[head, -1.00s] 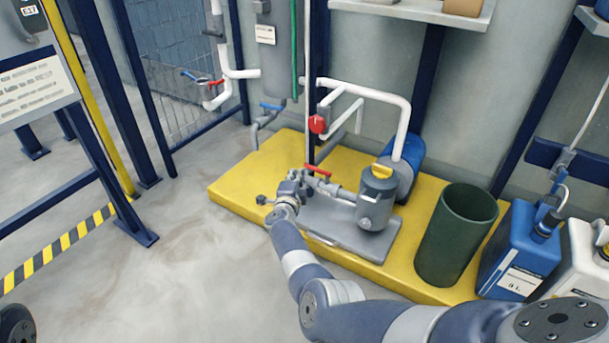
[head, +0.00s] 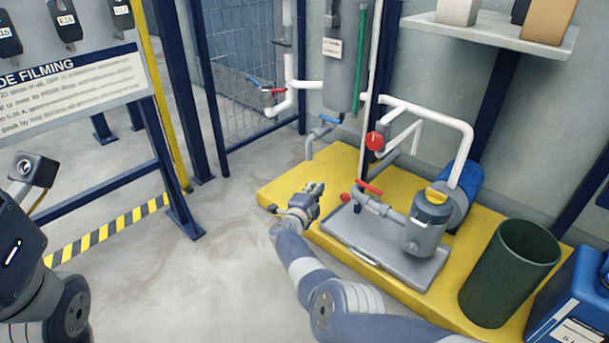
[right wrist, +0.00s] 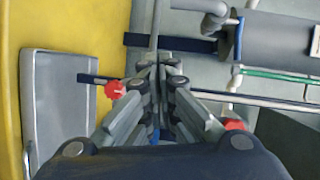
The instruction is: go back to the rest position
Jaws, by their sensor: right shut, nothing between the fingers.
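My right gripper (head: 313,193) is shut and empty above the left part of the yellow platform, left of the red-handled valve (head: 368,187) and apart from it. In the right wrist view its closed fingers (right wrist: 158,75) meet at the middle, with nothing between them. My right arm comes in from the bottom right. Part of my left arm (head: 62,300) shows at the left edge; the fingers of the left gripper are outside the view.
The yellow platform (head: 290,185) carries a grey pump (head: 428,225) on a grey tray (head: 345,232) and a dark green bin (head: 510,265). A blue canister (head: 575,300) stands at bottom right. A sign board (head: 75,90) is at left. Floor between is clear.

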